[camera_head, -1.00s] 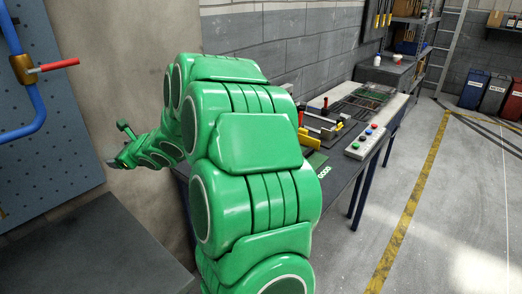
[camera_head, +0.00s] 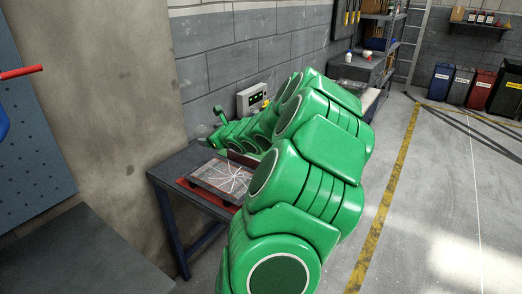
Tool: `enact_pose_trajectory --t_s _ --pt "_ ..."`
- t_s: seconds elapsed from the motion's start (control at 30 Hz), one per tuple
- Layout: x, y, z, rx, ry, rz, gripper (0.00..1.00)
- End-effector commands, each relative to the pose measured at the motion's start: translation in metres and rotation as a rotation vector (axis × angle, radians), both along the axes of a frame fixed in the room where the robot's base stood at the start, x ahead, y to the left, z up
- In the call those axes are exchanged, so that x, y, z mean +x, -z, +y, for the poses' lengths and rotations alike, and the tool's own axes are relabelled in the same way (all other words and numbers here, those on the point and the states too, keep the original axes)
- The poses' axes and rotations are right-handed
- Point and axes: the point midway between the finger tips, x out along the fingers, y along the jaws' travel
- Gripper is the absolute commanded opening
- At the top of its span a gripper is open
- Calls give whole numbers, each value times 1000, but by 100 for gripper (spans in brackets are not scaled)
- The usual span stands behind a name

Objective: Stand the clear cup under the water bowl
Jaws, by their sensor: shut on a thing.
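I cannot make out a clear cup or a water bowl. My arm covers much of the bench and may hide them.
The workbench (camera_head: 165,172) bears a dark plate with white radiating lines (camera_head: 222,178) on a red base. A grey control box (camera_head: 251,98) stands near the wall behind. A cabinet (camera_head: 362,70) with a white bottle (camera_head: 349,57) stands farther back. The floor at right (camera_head: 440,200) is clear.

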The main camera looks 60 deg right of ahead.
Motion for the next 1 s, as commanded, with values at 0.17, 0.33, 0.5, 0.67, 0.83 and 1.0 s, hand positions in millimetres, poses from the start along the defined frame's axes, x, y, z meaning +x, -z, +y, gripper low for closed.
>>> enact_pose_trajectory --t_s 0.17,0.33,0.5,0.67,0.83,1.0 --pt "-52 7 -57 -4 88 -1 44" --pt "-103 16 -103 -11 166 4 44" --pt "-151 24 -139 -17 235 9 44" --pt "-181 29 -158 -20 277 15 44" --pt "-193 32 -167 -21 294 16 44" --pt "-187 38 -179 -22 294 18 44"
